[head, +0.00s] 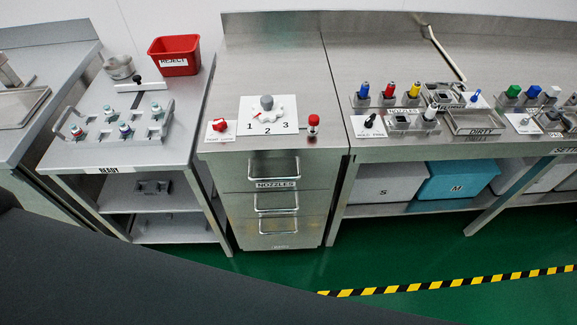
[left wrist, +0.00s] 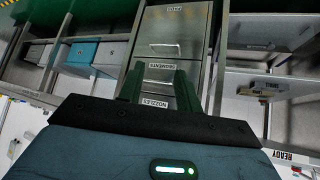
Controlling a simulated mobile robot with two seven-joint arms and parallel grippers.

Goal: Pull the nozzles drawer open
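The nozzles drawer (head: 236,177) is the top drawer of a steel cabinet, labelled NOZZLES, with a bar handle (head: 274,168) above its label. It looks closed. In the left wrist view the cabinet appears upside down, with the NOZZLES label (left wrist: 156,103) low between my fingers; that drawer's handle is hidden behind my gripper. My left gripper (left wrist: 158,80) is open, its two dark green fingers apart with nothing held between them. It points toward the cabinet front; its distance from the handle is unclear. Neither gripper shows in the head view.
Two lower drawers (head: 276,206) look closed. A red knob (head: 313,121) and a numbered dial (head: 267,105) sit on the cabinet top. A READY table (head: 110,155) stands left; a bench with grey and blue bins (head: 455,180) stands right. Green floor lies open in front.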

